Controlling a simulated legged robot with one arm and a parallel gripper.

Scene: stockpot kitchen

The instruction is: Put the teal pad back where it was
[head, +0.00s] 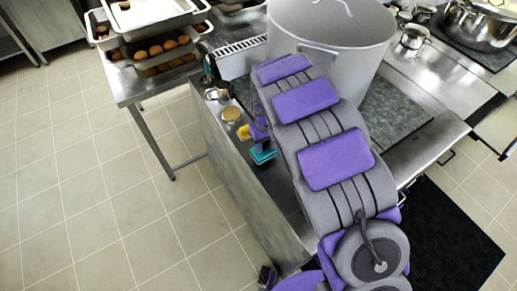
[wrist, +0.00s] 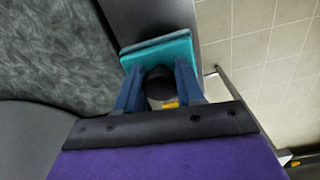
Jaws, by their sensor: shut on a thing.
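The teal pad (wrist: 158,48) is a flat, thick slab at the tips of my gripper (wrist: 157,72) in the wrist view. The two blue fingers reach its near edge, and my gripper is shut on it. A rounded black thing (wrist: 158,83) shows between the fingers; I cannot tell whether it belongs to the pad. In the head view the teal pad (head: 262,154) is beside my arm, over the narrow steel counter. My arm partly hides the gripper there, and I cannot tell whether the pad touches the counter.
The steel counter (head: 228,172) has a cup (head: 219,91) and a small round jar (head: 231,114) near its far end. A yellow thing (head: 243,132) shows close to the pad. A large grey stockpot (head: 330,28) stands beyond my arm. Open tiled floor lies left.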

